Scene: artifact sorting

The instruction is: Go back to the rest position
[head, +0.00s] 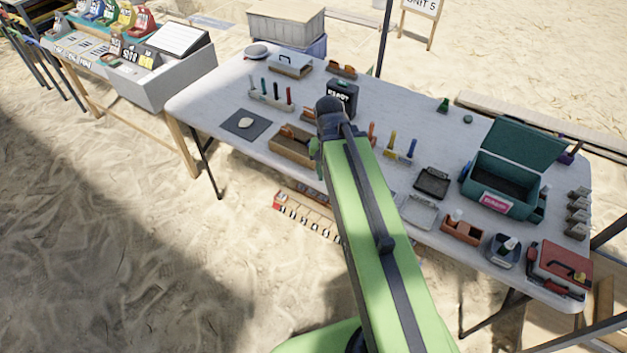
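My green arm reaches up from the bottom of the head view over the near edge of a long white folding table (215,90). Its dark upper joint (330,104) stands in front of a black box with white lettering (345,92). A small green part of my arm's end shows at the left of the arm, above a wooden tray (290,152). The fingertips are hidden or too small to make out, so I cannot see whether my gripper is open or holds anything.
A dark mat (240,128) with a pale piece (245,123) lies left of my arm. An open teal case (505,185) and a red toolbox (560,266) stand right. A second table with a grey console (165,75) is at upper left. Sand is clear at lower left.

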